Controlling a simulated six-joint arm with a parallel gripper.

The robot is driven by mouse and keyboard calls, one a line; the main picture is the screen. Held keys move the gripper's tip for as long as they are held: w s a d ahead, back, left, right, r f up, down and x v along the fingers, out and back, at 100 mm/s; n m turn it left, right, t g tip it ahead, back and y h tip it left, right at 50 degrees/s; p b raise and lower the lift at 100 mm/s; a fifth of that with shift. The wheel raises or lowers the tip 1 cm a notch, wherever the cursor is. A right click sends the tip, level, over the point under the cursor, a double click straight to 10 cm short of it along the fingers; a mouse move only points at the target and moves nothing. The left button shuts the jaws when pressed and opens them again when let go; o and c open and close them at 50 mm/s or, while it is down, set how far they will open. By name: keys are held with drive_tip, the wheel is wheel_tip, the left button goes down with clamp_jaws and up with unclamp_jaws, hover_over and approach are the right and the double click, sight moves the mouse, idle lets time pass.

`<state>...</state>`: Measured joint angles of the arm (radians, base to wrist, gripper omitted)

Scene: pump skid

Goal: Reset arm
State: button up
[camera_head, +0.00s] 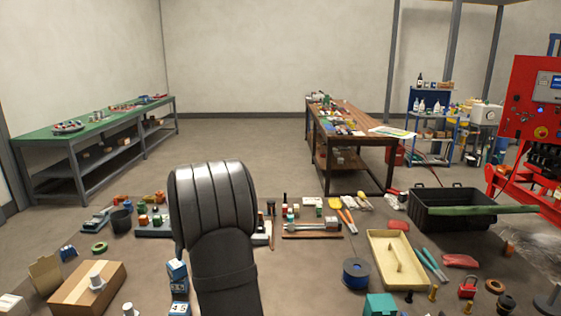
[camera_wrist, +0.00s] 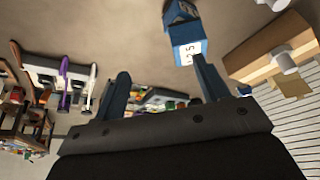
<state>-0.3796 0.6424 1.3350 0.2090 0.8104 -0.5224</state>
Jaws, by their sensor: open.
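My arm (camera_head: 215,235) stands upright in the middle of the head view, its dark grey segment hiding part of the floor behind it. My gripper (camera_wrist: 160,66) shows only in the wrist view. Its two blue fingers are spread wide apart, with nothing held between them. Beyond the right fingertip is a blue block with a white number label (camera_wrist: 187,52); I cannot tell how far it is from the finger. Blue numbered blocks also stand just left of my arm in the head view (camera_head: 178,271).
A green-topped bench (camera_head: 50,137) and a wooden table (camera_head: 345,115) stand farther back, with clear floor between.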

drive_tip(key=d+r, duration=0.4)
drive_tip(key=r, duration=0.5)
drive_tip(key=s+a+n+g, duration=0.1)
drive_tip(key=s+a, duration=0.4)
drive_tip(key=a, duration=0.7)
drive_tip(key=s+a+n+g+y, duration=0.1)
drive_tip(key=s+a+n, duration=0.3)
drive_tip(key=a, duration=0.8)
drive_tip(key=s+a+n, duration=0.2)
drive_tip(key=s+a, duration=0.4)
drive_tip(key=a, duration=0.6)
drive_tip(key=shift+s+a+f+n+g, duration=0.15)
drive_tip(key=shift+s+f+n+g, duration=0.2)
drive_tip(key=shift+f+n+g, duration=0.05)
drive_tip(key=shift+o, duration=0.2)
